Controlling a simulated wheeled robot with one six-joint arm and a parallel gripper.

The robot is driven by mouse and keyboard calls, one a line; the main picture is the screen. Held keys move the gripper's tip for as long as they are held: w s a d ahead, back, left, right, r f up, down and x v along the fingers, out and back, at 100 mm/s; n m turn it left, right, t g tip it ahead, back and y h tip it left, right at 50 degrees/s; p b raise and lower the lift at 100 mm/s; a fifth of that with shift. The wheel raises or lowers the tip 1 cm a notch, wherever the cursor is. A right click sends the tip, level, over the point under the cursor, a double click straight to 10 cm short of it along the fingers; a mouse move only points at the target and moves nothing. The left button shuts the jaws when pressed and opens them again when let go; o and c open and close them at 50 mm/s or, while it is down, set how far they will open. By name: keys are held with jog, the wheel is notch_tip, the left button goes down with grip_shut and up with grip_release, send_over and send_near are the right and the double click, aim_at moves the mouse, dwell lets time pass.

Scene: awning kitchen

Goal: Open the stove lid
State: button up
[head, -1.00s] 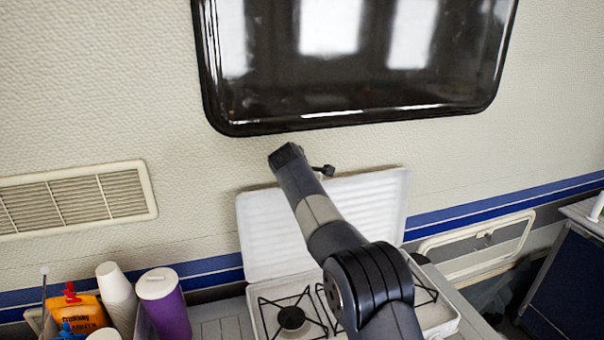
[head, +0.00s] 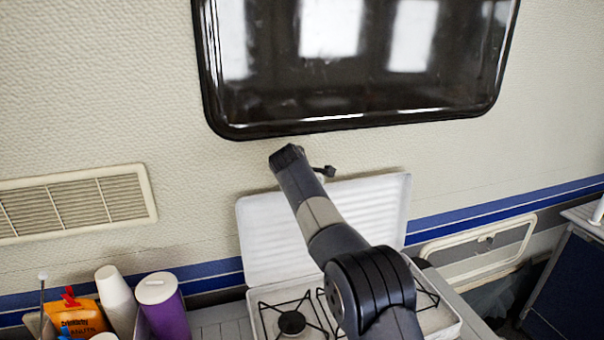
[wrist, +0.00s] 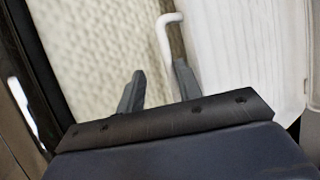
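The white ribbed stove lid (head: 375,205) stands raised, nearly upright at the back of the stove (head: 262,322), close to the wall. The lid also fills the right of the wrist view (wrist: 240,50). My gripper (wrist: 158,78) is open, its two dark fingers apart with nothing seen between them. It is near the lid's upper edge, with the right finger beside the lid; I cannot tell whether they touch. In the head view my arm hides part of the lid and stove, and the fingers are mostly hidden.
A dark window (head: 350,70) is above the lid. A purple tumbler (head: 165,310), white cups (head: 117,295) and an orange packet (head: 78,318) stand left of the stove. A wall vent (head: 75,205) is farther left. A thin bent white piece (wrist: 165,28) shows beyond my fingers.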

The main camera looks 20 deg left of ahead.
jog(key=shift+s, duration=0.1)
jog(key=b+v, duration=0.4)
jog(key=v, duration=0.6)
jog(key=shift+s+r, duration=0.15)
jog(key=shift+s, duration=0.15)
jog(key=shift+p+x, duration=2)
jog(key=shift+x, duration=3.45)
jog(key=shift+s, duration=0.1)
